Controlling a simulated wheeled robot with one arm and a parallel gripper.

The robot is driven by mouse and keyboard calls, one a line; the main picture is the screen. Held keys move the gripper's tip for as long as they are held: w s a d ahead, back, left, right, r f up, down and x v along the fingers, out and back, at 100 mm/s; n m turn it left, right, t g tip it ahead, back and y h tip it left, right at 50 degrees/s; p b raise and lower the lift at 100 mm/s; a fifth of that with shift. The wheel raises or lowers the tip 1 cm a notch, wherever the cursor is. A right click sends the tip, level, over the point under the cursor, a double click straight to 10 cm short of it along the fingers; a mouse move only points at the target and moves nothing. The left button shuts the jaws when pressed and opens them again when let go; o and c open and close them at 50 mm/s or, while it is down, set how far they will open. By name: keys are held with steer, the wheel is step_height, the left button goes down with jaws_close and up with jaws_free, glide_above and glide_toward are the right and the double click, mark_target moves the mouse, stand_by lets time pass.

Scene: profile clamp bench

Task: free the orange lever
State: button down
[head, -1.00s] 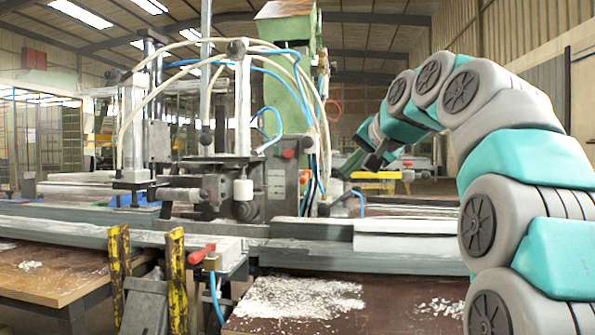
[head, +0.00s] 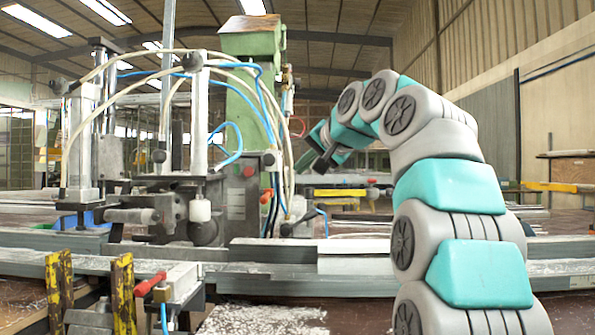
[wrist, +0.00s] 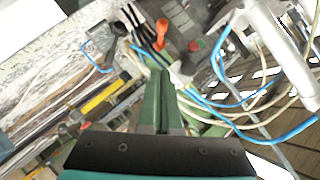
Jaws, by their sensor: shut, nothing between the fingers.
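The orange lever (wrist: 163,33) shows in the wrist view, at the top middle among black parts on the machine, ahead of my fingertips. Several slim black handles or hoses (wrist: 135,25) lie close on its left; I cannot tell whether they touch it. My gripper (wrist: 161,78) is shut and empty, its green fingers together and apart from the lever. In the head view my gripper (head: 323,160) is right of the machine's green column, tilted down.
A red button (wrist: 193,45) sits right of the lever. Blue (wrist: 225,105) and cream hoses loop on the right, near a metal cylinder (wrist: 285,45). A dark fitting with a blue hose (wrist: 99,42) is at left. A red-handled clamp (head: 150,284) stands at the bench front.

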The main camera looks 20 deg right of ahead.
glide_toward(268, 196)
steer(key=w+d, duration=0.1)
steer(key=w, duration=0.3)
steer(key=shift+w+a+f, duration=0.4)
steer(key=shift+a+f, duration=0.1)
steer(key=shift+a, duration=0.1)
steer(key=shift+w+a+f, duration=0.45)
steer(key=shift+a+f, duration=0.05)
steer(key=shift+a, duration=0.05)
steer(key=shift+f+b, duration=0.15)
steer(key=shift+b, duration=0.15)
steer(key=shift+f+b, duration=0.2)
steer(key=shift+b, duration=0.5)
